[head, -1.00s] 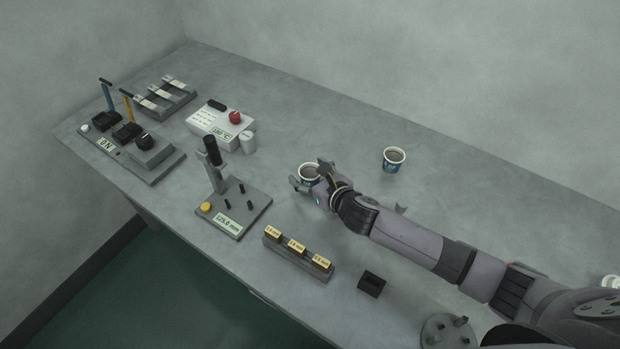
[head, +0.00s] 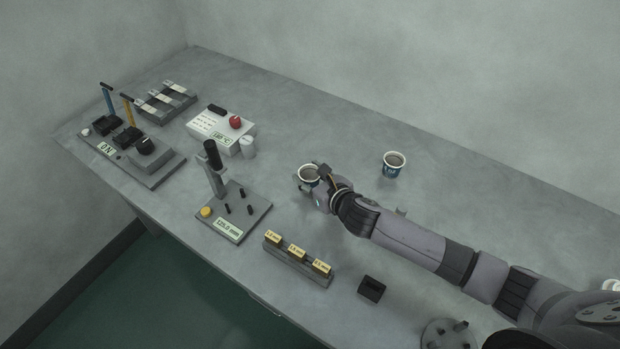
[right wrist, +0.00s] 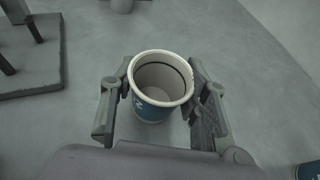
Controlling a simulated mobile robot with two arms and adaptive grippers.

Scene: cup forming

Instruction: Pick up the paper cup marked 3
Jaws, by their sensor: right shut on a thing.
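A blue paper cup with a white rim (head: 309,174) stands on the grey table near the middle of the head view. My right gripper (head: 316,180) is shut on this cup. In the right wrist view the cup (right wrist: 160,88) sits upright between the two fingers, one against each side. Its mark is mostly hidden by the gripper and cannot be read. A second blue cup (head: 393,165) stands upright to the right, apart from the gripper. Its mark is too small to read. My left gripper is not in view.
A gauge stand (head: 234,211) with a lever is left of the held cup. A white box with a red knob (head: 225,128) stands behind it. A labelled block rack (head: 297,258) and a small black block (head: 371,288) lie nearer. The table behind the cups is clear.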

